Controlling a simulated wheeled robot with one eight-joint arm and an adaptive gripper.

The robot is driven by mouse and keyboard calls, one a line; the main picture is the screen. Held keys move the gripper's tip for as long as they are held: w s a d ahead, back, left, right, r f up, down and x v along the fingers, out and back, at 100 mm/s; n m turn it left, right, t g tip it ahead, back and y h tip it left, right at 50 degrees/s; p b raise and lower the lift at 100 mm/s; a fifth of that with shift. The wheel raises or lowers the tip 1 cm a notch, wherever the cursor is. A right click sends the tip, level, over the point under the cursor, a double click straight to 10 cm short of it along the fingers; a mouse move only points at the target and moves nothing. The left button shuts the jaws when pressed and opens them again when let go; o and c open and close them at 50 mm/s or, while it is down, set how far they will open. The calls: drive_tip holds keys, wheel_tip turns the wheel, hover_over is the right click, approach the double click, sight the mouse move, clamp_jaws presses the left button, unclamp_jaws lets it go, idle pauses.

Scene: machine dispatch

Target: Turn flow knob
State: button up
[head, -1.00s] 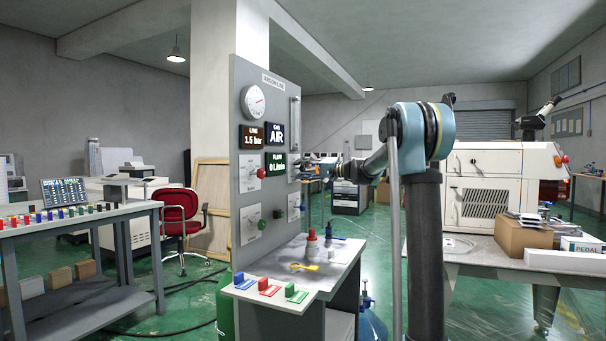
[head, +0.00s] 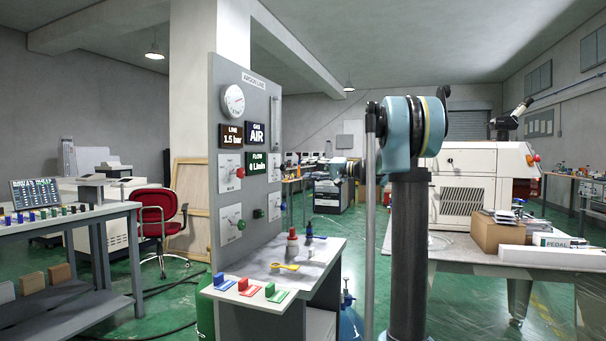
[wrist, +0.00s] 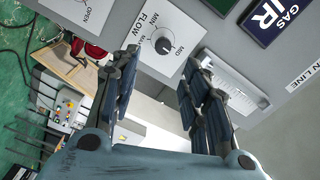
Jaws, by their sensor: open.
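The flow knob (wrist: 163,46) is a small dark round knob on a white plate (wrist: 148,22) marked FLOW, MIN, MID and MAX in the wrist view. The plate sits on a grey panel that appears turned on its side there. My gripper (wrist: 160,68) is open and empty. Its two dark jointed fingers reach toward the plate, with the knob showing between and beyond their tips, apart from them. In the head view the grey panel (head: 243,190) stands left of centre; I cannot pick out the flow knob there with certainty.
A GAS AIR sign (wrist: 274,16) and a plate marked OPEN (wrist: 82,10) flank the flow plate. A clear tube fitting (wrist: 236,80) lies beyond the right finger. In the head view, a bench (head: 318,262) with bottles and coloured blocks juts out below the panel.

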drive_tip(key=shift+d, duration=0.1)
drive_tip(key=n, duration=0.1)
approach(285, 168)
drive_tip(key=x, duration=1.1)
idle(0.7)
drive_tip(key=shift+c, duration=0.6)
clamp_jaws()
